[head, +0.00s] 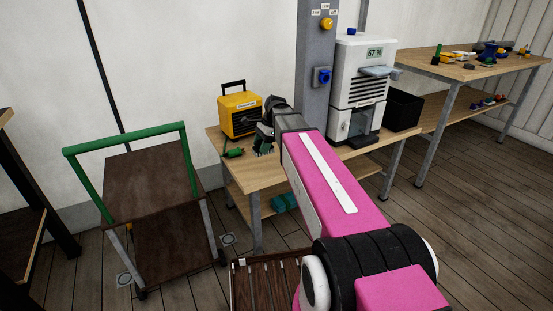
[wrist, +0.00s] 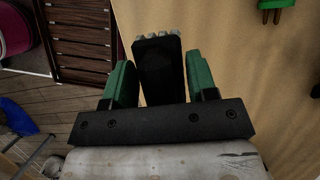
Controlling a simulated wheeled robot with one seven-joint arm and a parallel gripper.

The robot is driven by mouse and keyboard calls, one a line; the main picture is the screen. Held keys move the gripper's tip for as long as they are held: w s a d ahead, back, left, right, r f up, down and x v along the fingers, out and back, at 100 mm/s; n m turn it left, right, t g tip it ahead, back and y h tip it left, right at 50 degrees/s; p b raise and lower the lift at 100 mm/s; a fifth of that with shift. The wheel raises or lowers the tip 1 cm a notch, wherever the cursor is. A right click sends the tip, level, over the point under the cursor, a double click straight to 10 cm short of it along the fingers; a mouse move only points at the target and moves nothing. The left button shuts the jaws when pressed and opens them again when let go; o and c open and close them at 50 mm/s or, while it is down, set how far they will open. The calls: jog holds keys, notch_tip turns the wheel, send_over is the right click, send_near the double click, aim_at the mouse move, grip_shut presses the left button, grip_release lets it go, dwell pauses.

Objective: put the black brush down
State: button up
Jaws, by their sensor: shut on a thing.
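The black brush (wrist: 158,72) shows in the wrist view between the green fingers of my gripper (wrist: 160,80). It has a dark flat body with pale grey bristle tufts at its far end. My gripper is shut on it, over the left edge of the wooden table top (wrist: 230,60). In the head view my gripper (head: 265,139) is at the far end of my pink arm, above the table's left part (head: 235,178). The brush cannot be made out clearly there. Whether it touches the table top I cannot tell.
A yellow heater (head: 239,115) stands on the table behind my gripper, with a green plug (head: 233,153) beside it. A white machine (head: 361,85) and black bin (head: 402,109) stand to the right. A brown cart with green handle (head: 125,137) is at left.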

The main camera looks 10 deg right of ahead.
jog(key=w+d+f, duration=0.1)
jog(key=d, duration=0.1)
jog(key=w+d+f, duration=0.1)
jog(key=d+f, duration=0.1)
jog(key=w+d+f, duration=0.1)
jog(key=w+d, duration=0.1)
jog(key=shift+w+d+f, duration=0.1)
jog(key=shift+d+f, duration=0.25)
jog(key=shift+f, duration=2.05)
jog(key=shift+f, duration=0.15)
jog(key=o, duration=0.9)
jog(key=v, duration=1.2)
